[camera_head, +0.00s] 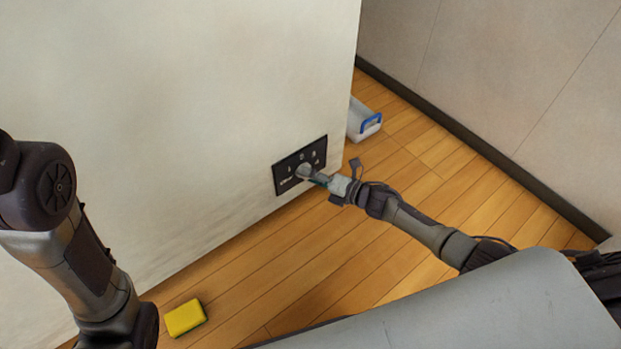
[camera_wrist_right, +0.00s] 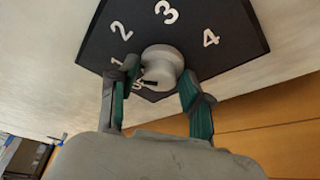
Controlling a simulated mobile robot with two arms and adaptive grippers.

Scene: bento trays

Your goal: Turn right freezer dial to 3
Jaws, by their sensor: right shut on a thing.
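A black dial panel (camera_head: 320,143) is set low on the pale freezer face. Its round, light grey knob (camera_head: 303,170) is partly covered by my right gripper (camera_head: 310,174). In the right wrist view, the panel (camera_wrist_right: 230,50) carries white numbers 1, 2, 3 and 4, with a partly hidden mark near the bottom left. The knob (camera_wrist_right: 163,60) sits between the two fingers of my right gripper (camera_wrist_right: 159,72), which is shut on it. A dark mark shows on the knob's lower left, near the hidden mark. My left arm is at the left; its gripper is out of view.
A yellow sponge-like block (camera_head: 185,317) lies on the wooden floor (camera_head: 300,268) at the lower left. A white container with a blue handle (camera_head: 363,120) stands beyond the freezer's edge. A wall with a dark baseboard (camera_head: 480,145) runs along the right.

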